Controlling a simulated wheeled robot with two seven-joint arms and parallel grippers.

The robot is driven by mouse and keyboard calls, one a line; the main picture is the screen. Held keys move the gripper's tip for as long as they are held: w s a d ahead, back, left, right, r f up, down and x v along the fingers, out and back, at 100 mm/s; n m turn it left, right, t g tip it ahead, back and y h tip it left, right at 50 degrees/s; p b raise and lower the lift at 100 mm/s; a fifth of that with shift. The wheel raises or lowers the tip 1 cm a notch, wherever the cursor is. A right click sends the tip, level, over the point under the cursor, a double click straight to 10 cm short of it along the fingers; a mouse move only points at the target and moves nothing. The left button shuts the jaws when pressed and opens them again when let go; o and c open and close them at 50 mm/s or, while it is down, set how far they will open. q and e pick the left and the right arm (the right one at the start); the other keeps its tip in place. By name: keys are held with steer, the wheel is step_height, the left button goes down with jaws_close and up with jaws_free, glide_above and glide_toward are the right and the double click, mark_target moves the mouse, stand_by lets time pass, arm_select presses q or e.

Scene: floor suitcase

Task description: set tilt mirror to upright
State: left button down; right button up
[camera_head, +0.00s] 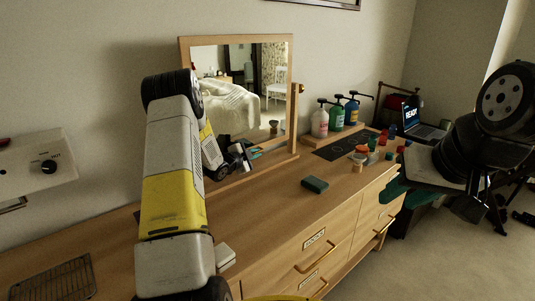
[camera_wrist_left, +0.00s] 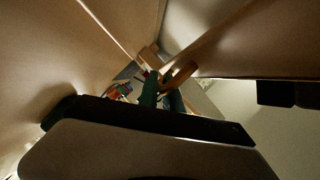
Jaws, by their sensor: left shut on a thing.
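The tilt mirror (camera_head: 236,39) has a light wooden frame and stands on the dresser against the wall, with a round knob (camera_head: 300,88) at its right post. Its glass reflects a bed and a chair. It looks close to vertical; its exact tilt is hard to tell. In the left wrist view green fingers (camera_wrist_left: 164,95) are closed at a wooden bar (camera_wrist_left: 180,73), seemingly part of the mirror.
The dresser top (camera_head: 265,205) holds a dark green block (camera_head: 315,184), pump bottles (camera_head: 337,115) on a wooden stand, a dark mat (camera_head: 340,147) and several small coloured items. A laptop (camera_head: 412,116) stands farther right. A wire rack (camera_head: 55,279) lies at the front left.

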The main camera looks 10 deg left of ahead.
arm_select(q)
steer(key=c, duration=1.8)
jaws_free()
steer(key=shift+s, duration=0.1)
steer(key=v, duration=0.7)
steer(key=shift+s+a, duration=0.2)
steer(key=shift+s, duration=0.1)
steer(key=shift+r, duration=0.1)
steer(key=s+d+r+n+g+y, duration=0.2)
steer(key=s+r+n+y, duration=0.15)
steer(key=s+r, duration=0.35)
steer(key=s+d+r+n+g+y, duration=0.15)
steer(key=s+r+n, duration=0.3)
steer(key=r, duration=0.55)
steer(key=s+d+n+g+h, duration=0.1)
steer(key=s+d, duration=0.4)
steer(key=s, duration=0.9)
steer(key=s+d+r+n+g+h, duration=0.1)
steer(key=s+d+n+g, duration=0.3)
steer(key=s, duration=1.1)
steer(key=shift+d+n, duration=0.75)
steer(key=shift+n, duration=0.05)
